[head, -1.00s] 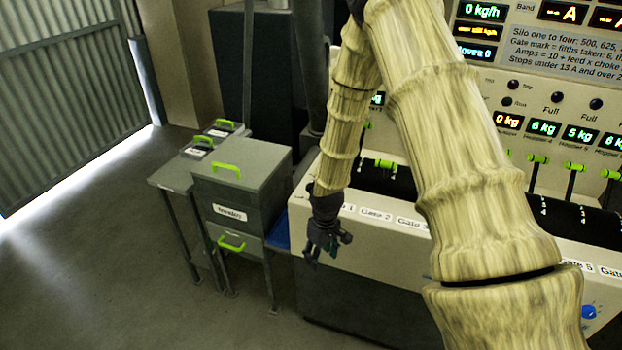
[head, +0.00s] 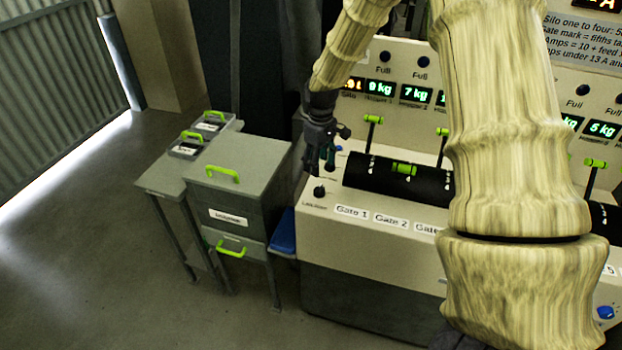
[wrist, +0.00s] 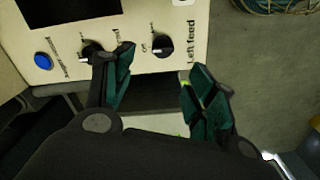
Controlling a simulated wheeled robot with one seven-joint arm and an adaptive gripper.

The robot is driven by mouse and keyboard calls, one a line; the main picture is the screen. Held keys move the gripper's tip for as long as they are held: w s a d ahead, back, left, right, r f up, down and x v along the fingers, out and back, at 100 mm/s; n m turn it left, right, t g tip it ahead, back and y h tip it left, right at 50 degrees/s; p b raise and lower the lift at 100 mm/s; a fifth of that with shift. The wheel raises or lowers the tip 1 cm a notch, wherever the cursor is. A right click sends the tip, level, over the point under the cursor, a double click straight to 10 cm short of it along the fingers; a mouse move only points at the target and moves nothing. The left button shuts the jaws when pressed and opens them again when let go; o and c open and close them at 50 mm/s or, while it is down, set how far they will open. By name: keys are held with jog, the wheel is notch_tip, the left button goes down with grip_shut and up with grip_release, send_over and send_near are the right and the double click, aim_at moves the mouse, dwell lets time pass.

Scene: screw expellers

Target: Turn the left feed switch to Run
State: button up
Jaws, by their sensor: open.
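The left feed switch is a black rotary knob (wrist: 162,46) beside the printed words "Left feed" in the wrist view. Small position labels sit around it; I cannot read its setting surely. In the head view a black knob (head: 319,191) stands at the left end of the console top with a small label. My gripper (wrist: 160,84) is open and empty, its green-padded fingers spread apart. The knob lies beyond the fingertips, roughly between them in the picture, and is not gripped. In the head view my gripper (head: 322,165) hangs just above the knob.
Another black knob (wrist: 92,53) and a blue button (wrist: 42,61) sit beside the switch. Green-handled gate levers (head: 373,120) stand right of my gripper. A grey cabinet (head: 240,175) stands left of the console (head: 360,240). Open floor lies farther left.

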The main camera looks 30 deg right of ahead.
aim_at(319, 187)
jog(key=shift+f, duration=0.15)
jog(key=shift+s+a+f, duration=0.1)
jog(key=shift+s+f, duration=0.05)
jog(key=shift+s, duration=0.15)
jog(key=f+p, duration=0.2)
jog(key=f, duration=0.3)
jog(key=shift+w, duration=0.2)
jog(key=shift+s+f+p, duration=0.2)
jog(key=shift+f+p, duration=0.1)
jog(key=shift+f, duration=0.2)
jog(key=shift+s+f+p, duration=0.15)
jog(key=shift+f+p, duration=0.1)
jog(key=shift+f, duration=0.25)
jog(key=shift+w+f+p, duration=0.1)
jog(key=shift+f+p, duration=0.25)
jog(key=shift+f, duration=0.9)
jog(key=shift+f, duration=0.1)
jog(key=c, duration=1.1)
